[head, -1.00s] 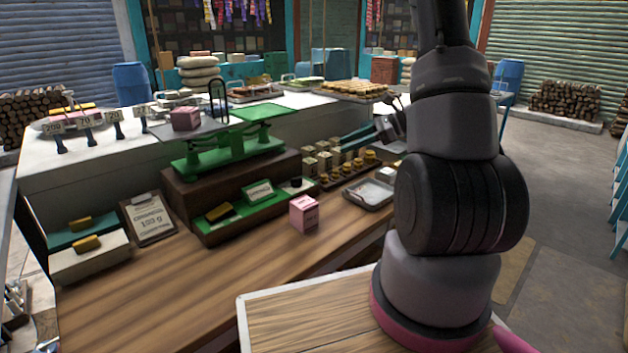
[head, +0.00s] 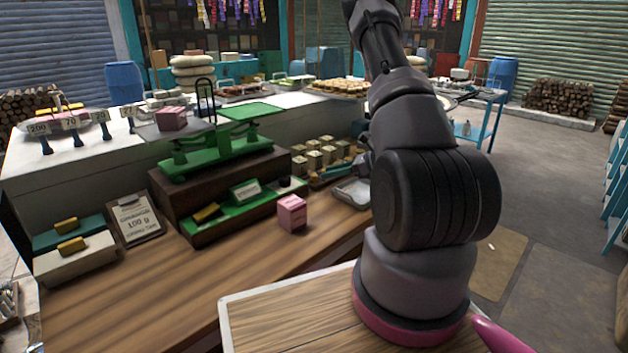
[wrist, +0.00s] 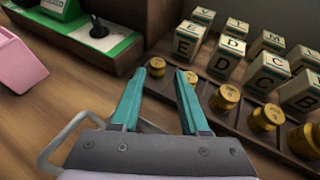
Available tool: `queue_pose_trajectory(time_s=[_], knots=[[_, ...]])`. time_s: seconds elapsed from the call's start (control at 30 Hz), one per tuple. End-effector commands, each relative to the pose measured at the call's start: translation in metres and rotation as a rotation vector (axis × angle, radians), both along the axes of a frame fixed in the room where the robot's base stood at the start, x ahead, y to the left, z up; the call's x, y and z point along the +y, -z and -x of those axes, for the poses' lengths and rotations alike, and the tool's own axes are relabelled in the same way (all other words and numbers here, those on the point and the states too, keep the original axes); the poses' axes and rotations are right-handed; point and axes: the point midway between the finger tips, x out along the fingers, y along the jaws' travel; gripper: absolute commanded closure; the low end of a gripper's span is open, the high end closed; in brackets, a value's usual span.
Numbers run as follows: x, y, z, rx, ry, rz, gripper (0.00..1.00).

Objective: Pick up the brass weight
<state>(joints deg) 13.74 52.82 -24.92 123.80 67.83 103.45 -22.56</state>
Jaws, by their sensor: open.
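Several brass weights stand in a dark wooden rack in the wrist view, growing larger toward the lower right. The smallest brass weight (wrist: 157,67) is at the rack's far end, seen between the fingertips and just beyond them. A second brass weight (wrist: 191,77) stands beside the right fingertip; I cannot tell whether they touch. Larger brass weights (wrist: 265,117) continue along the rack. My gripper (wrist: 159,74) is open, with nothing held between its teal fingers. In the head view, my gripper (head: 333,172) is low by the rack and hides most of the weights.
Lettered cubes (wrist: 234,52) stand in rows behind the weights. A metal tray (head: 351,192) lies beside the rack, its rim partly under my gripper in the wrist view. A pink box (head: 291,213) and a green balance scale (head: 215,150) are to the left. The wooden counter's front is clear.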

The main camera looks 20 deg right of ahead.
Motion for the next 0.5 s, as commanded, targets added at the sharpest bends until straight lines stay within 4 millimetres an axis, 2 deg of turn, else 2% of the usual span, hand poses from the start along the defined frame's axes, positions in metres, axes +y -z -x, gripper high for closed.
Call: queue_pose_trajectory(time_s=[0.1, 0.23, 0.5], knots=[[0.017, 0.007, -0.009, 0.002, -0.008, -0.001, 0.55], [0.030, 0.013, -0.021, 0.000, -0.007, 0.001, 0.55], [0.035, 0.016, -0.026, 0.000, -0.002, 0.000, 0.55]])
